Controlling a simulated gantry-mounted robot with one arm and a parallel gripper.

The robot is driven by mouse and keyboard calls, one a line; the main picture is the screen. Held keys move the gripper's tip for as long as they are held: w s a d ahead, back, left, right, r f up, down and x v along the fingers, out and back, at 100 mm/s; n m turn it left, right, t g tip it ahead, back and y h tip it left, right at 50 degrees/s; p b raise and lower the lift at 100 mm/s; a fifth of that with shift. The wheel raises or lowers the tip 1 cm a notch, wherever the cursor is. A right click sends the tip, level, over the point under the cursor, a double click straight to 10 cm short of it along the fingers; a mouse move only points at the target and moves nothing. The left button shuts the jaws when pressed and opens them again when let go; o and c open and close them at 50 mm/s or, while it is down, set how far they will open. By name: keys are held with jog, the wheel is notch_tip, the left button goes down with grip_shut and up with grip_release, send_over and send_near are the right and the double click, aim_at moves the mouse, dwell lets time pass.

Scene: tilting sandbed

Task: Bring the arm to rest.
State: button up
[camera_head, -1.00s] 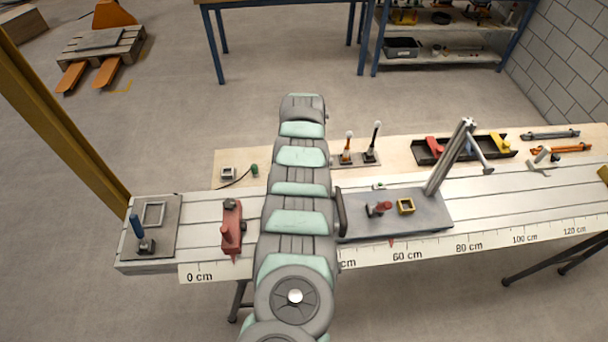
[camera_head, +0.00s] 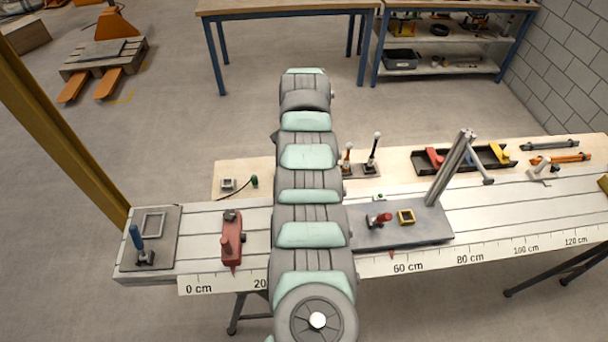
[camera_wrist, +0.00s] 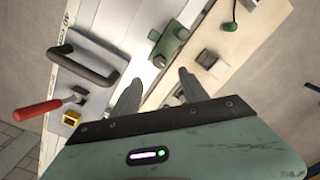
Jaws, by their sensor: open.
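My gripper (camera_wrist: 160,92) shows in the wrist view with its two dark fingers apart and nothing between them. It hangs above the bench, apart from the things below. In the head view my arm runs up the picture across the bench and hides the gripper. The grey plate (camera_head: 400,237) lies right of the arm, with a red-handled tool (camera_head: 380,219) and a yellow block (camera_head: 406,216) on it. The wrist view shows the plate's dark handle (camera_wrist: 90,68) and a green slider piece (camera_wrist: 170,40) on the rail.
A red slider (camera_head: 232,240) and a blue-handled fixture (camera_head: 139,243) stand left of my arm. Two upright levers (camera_head: 373,155), a slanted post (camera_head: 451,168) and a black tray (camera_head: 462,160) stand to its right. A yellow beam (camera_head: 62,115) rises at the left.

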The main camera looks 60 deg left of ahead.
jog(key=shift+r, duration=0.4)
